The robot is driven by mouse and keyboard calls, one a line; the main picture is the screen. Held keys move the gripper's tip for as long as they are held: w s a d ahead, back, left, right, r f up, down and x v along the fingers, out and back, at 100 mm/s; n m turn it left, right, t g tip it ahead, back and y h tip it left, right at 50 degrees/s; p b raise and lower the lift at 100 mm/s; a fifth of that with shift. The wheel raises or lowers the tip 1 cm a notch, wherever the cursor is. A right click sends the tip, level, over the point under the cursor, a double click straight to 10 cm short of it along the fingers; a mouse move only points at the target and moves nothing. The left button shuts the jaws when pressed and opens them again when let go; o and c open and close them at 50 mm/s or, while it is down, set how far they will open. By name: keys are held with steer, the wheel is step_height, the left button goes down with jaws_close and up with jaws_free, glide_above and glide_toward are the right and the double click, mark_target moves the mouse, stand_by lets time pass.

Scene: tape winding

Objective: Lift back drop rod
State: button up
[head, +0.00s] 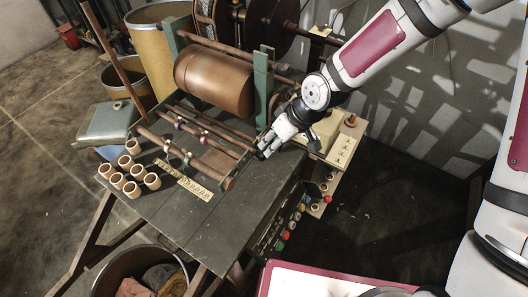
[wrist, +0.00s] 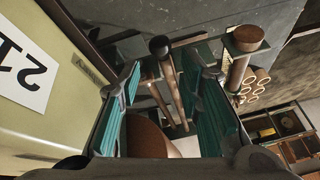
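Several brown rods run diagonally across the bench in the head view. Two thinner ones, a rear rod (head: 215,125) and one in front of it (head: 205,133), lie behind a thicker front rod (head: 211,172). I cannot tell for certain which is the back drop rod. My gripper (head: 265,150) is at the right ends of the thinner rods. In the wrist view my gripper (wrist: 163,80) is open, with its teal-padded fingers apart. A dark-capped rod (wrist: 170,80) shows between them, and contact cannot be told. The fingertips are small in the head view.
A copper-coloured drum (head: 214,82) sits between green posts behind the rods. Small tan rolls (head: 131,190) stand at the bench's left. A cream box (head: 335,142) is close to the gripper's right, and coloured buttons (head: 291,225) line the bench's right edge.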

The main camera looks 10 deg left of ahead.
steer(key=x, duration=0.7)
steer(key=shift+a+f+p, duration=0.15)
steer(key=shift+f+p, duration=0.15)
steer(key=shift+p, duration=0.05)
jaws_close()
